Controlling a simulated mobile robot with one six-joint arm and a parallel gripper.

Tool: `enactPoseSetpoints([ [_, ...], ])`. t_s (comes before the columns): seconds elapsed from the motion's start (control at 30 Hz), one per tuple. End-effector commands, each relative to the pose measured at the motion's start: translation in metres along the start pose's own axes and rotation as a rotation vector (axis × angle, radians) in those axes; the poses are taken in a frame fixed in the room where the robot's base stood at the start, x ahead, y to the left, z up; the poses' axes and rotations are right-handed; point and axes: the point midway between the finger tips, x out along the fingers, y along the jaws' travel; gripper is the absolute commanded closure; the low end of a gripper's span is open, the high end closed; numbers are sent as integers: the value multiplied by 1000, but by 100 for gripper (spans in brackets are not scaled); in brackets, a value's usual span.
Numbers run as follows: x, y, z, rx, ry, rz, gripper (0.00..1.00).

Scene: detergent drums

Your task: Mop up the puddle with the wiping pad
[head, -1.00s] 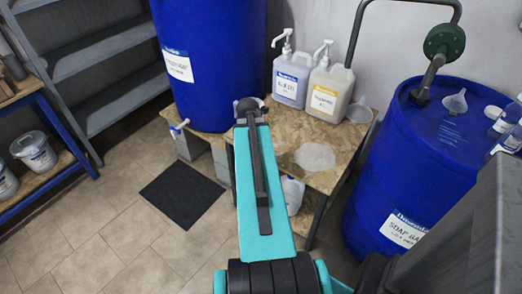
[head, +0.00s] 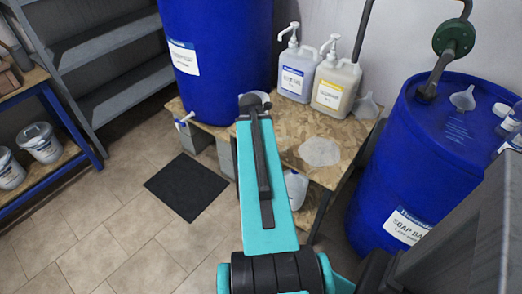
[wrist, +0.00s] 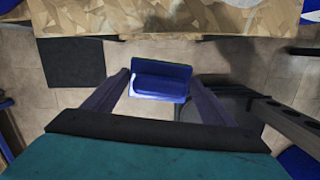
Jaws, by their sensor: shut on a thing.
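The puddle (head: 320,152) is a pale, whitish patch on the wooden bench top (head: 288,120), to the right of my arm in the head view. The wiping pad (wrist: 162,80) is blue with a pale edge and sits between the fingertips of my gripper (wrist: 160,84) in the wrist view. My gripper is shut on it. The pad is apart from the puddle, with floor behind it and the bench edge above it in the wrist view. In the head view my arm hides the gripper and pad.
Two pump jugs, one blue-labelled (head: 296,72) and one yellow-labelled (head: 335,85), stand at the bench's back with a clear funnel (head: 367,106). Blue drums stand left (head: 215,60) and right (head: 425,165). A dark mat (head: 186,187) lies on open floor. Shelves (head: 110,60) are at left.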

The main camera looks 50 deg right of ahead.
Motion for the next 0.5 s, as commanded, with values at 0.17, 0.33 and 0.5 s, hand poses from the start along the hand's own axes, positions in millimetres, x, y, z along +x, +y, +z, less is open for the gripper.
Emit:
enactPoseSetpoints([
  [0.17, -4, 10, -6, 16, -1, -2, 45],
  [0.33, -13, 32, -22, 61, -1, -8, 45],
  [0.5, -27, 64, -49, 134, 0, -19, 45],
])
